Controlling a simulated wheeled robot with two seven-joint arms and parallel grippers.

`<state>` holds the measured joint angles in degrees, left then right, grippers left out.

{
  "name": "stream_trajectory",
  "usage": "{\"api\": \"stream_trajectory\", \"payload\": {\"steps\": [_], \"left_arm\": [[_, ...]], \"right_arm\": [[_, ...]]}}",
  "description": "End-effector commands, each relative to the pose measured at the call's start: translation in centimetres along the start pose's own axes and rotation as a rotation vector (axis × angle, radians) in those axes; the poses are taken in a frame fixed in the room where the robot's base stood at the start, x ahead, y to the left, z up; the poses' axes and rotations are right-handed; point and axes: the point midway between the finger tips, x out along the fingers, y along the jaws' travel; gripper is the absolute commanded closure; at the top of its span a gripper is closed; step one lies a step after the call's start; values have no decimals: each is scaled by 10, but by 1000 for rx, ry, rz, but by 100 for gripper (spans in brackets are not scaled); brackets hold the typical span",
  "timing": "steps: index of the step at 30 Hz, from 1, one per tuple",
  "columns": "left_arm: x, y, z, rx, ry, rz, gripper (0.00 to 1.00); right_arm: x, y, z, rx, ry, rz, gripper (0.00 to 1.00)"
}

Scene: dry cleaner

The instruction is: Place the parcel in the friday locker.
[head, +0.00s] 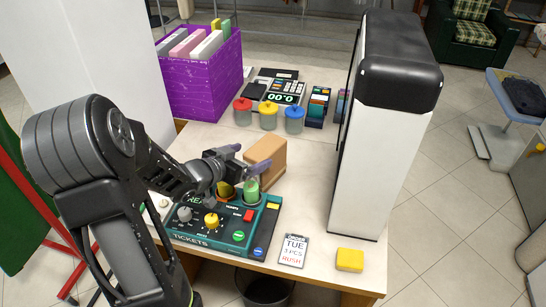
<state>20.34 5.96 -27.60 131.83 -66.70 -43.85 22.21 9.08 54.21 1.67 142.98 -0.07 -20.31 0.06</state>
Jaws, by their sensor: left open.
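The parcel is likely the plain brown box (266,153) on the counter, just behind the ticket machine. My left gripper (247,160) is open and empty at the box's near left side, with its fingers pointing toward it. I cannot tell whether a finger touches the box. A tall white cabinet with a black top (385,140) stands to the right; its front is turned away, so no locker doors or friday label show. A card reading TUE, 3 PCS, RUSH (293,250) lies at the front edge. My right gripper is out of view.
The teal ticket machine (240,237) sits below my gripper. Red, yellow and blue-lidded jars (268,116), a scale (283,88) and a purple file box (205,80) stand behind. A yellow block (350,260) lies front right. Bare counter separates the box from the cabinet.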

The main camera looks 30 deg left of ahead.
Motion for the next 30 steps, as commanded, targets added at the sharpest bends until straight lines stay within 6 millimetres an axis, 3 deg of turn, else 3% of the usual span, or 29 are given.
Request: {"api": "stream_trajectory", "payload": {"steps": [8, 16, 26, 30], "left_arm": [[0, 0, 0, 0, 0, 0, 11], [24, 1, 0, 1, -1, 2, 11], [27, 1, 0, 0, 0, 1, 11], [37, 2, -1, 0, -2, 2, 11]], "right_arm": [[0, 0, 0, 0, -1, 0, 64], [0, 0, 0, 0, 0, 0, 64], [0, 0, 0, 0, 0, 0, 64], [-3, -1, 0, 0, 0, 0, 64]]}}
